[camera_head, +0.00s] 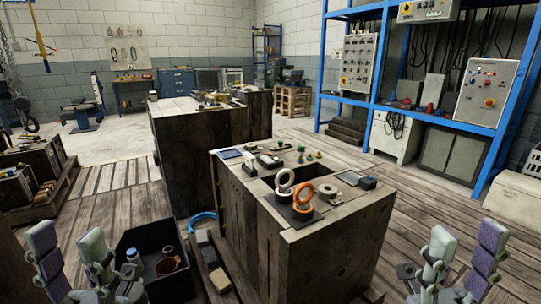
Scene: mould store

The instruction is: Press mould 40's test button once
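No readable number shows, so I cannot tell which thing is mould 40 or which button is its test button. A large wooden block (338,246) stands in front of me, between my grippers. On its top are small green and red knob-like parts (309,157), a white ring (285,181) and an orange ring (303,197) on a dark plate, and a small device with a screen (361,180). My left gripper (68,264) is open and empty at the lower left. My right gripper (463,262) is open and empty at the lower right. Both are apart from the block.
A black bin (166,284) with a bottle and cups is beside my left gripper. A second wooden block (196,142) stands behind. A blue rack (322,75) holds control panels (486,92) at the right. The plank floor (420,207) between block and rack is mostly free.

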